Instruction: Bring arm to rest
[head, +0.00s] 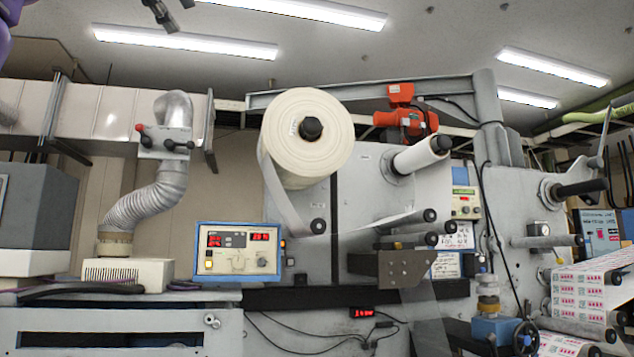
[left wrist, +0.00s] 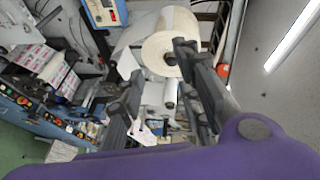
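My left gripper (head: 176,14) is at the top left edge of the head view, raised high near the ceiling lights, with only part of it showing. A bit of my purple left arm shows in the corner. In the left wrist view my left gripper (left wrist: 157,66) has its two dark fingers apart, with nothing held between them. The large white web roll (head: 305,138) on the rewinder is well beyond the gripper; it also shows in the left wrist view (left wrist: 172,40), behind the fingers. My right gripper is in neither view.
A control box (head: 237,250) with red displays sits left of the roll. A bent silver duct (head: 150,200) rises beside it. An orange device (head: 405,117) is mounted behind the roll. Printed label web (head: 590,292) runs at the right. The space just below the ceiling looks clear.

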